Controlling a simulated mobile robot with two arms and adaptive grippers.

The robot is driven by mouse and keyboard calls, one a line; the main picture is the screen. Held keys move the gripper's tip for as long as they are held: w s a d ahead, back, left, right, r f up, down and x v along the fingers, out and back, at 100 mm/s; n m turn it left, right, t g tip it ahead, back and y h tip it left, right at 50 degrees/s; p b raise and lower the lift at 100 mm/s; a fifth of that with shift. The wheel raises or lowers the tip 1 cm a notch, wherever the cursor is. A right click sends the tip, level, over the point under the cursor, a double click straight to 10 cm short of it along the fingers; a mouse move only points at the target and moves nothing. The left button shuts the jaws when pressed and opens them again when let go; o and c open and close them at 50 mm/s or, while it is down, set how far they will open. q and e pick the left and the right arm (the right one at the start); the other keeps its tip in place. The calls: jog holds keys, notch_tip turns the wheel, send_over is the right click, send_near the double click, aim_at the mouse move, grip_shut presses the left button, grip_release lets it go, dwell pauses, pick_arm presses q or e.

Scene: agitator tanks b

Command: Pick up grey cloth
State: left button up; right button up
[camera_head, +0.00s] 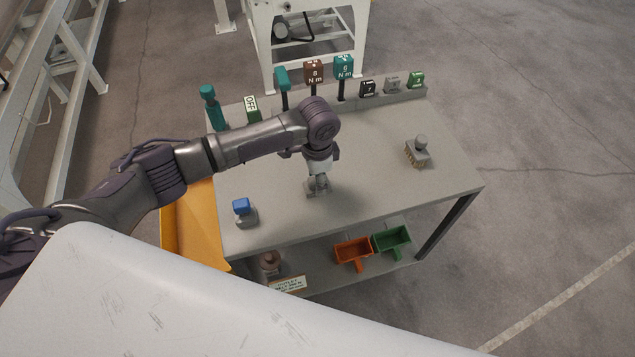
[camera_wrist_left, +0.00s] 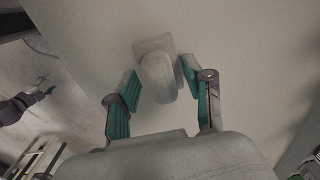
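A pale grey item sits on the table top below my left gripper (camera_head: 318,178). In the left wrist view this grey item (camera_wrist_left: 158,75) has a rounded raised part on a flatter base and lies between the two teal-padded fingers, with gaps on both sides. I take it to be the grey cloth; its material is hard to tell. My left gripper is open and points down over it. My right arm shows small at the left of the left wrist view, with its right gripper (camera_wrist_left: 47,88); its finger opening is unclear.
Orange (camera_head: 352,251) and green (camera_head: 391,240) bins sit below.

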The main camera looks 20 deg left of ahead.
pick_arm(q)
jog(key=c, duration=0.8)
grip_shut()
notch_tip(320, 180, up, 4)
jog(key=shift+b, duration=0.5)
jog(key=w+d+r+b, duration=0.3)
jog(key=w+d+r, duration=0.3)
jog(key=d, duration=0.3)
jog(key=shift+w+d+r, duration=0.25)
jog(key=shift+d+r, duration=0.15)
jog(key=shift+r, duration=0.1)
